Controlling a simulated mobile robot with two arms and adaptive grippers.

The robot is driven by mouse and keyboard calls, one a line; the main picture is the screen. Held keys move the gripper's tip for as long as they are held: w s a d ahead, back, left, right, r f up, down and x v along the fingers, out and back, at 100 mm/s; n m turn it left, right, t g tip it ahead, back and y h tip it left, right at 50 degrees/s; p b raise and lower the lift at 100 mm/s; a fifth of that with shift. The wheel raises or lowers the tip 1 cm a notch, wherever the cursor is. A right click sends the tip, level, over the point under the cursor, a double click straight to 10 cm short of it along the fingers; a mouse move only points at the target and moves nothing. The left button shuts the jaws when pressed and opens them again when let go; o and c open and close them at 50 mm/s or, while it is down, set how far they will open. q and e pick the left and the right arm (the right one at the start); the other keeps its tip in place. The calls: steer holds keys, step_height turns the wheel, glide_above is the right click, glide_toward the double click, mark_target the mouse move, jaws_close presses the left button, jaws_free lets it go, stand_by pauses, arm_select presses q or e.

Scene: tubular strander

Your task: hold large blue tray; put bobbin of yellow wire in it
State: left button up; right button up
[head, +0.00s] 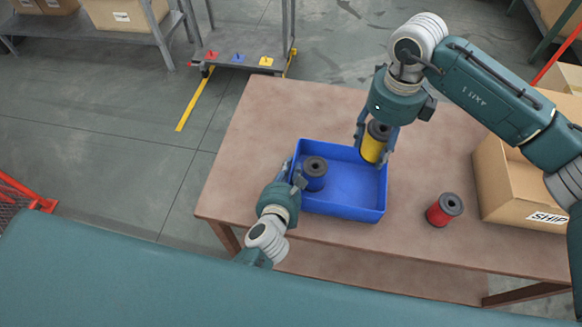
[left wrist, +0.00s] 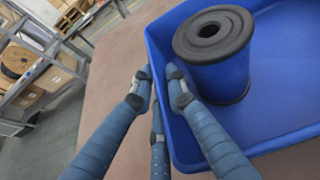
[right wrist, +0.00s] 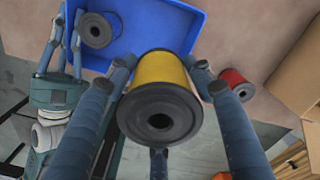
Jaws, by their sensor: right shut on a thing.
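The large blue tray (head: 345,197) lies on the brown table. A bobbin of blue wire (head: 314,172) stands upright inside its left part; it is large in the left wrist view (left wrist: 218,70). My left gripper (head: 295,177) is at the tray's left wall, with its fingers close together on both sides of the wall (left wrist: 158,75). My right gripper (head: 377,148) is shut on the bobbin of yellow wire (head: 373,149), over the tray's right back edge. In the right wrist view the yellow bobbin (right wrist: 159,72) is between the fingers, its dark flange facing the camera.
A bobbin of red wire (head: 439,213) lies on the table right of the tray. A cardboard box (head: 520,180) stands at the table's right end. A grey cart (head: 240,57) and shelves are behind. The table's back left is clear.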

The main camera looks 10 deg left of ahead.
arm_select(q)
jaws_close()
steer(key=shift+w, duration=0.1)
arm_select(e)
glide_above(357, 190)
step_height(357, 190, down, 10)
steer(key=shift+r, duration=0.2)
stand_by(1.2)
stand_by(1.4)
steer(key=shift+f, duration=4.65)
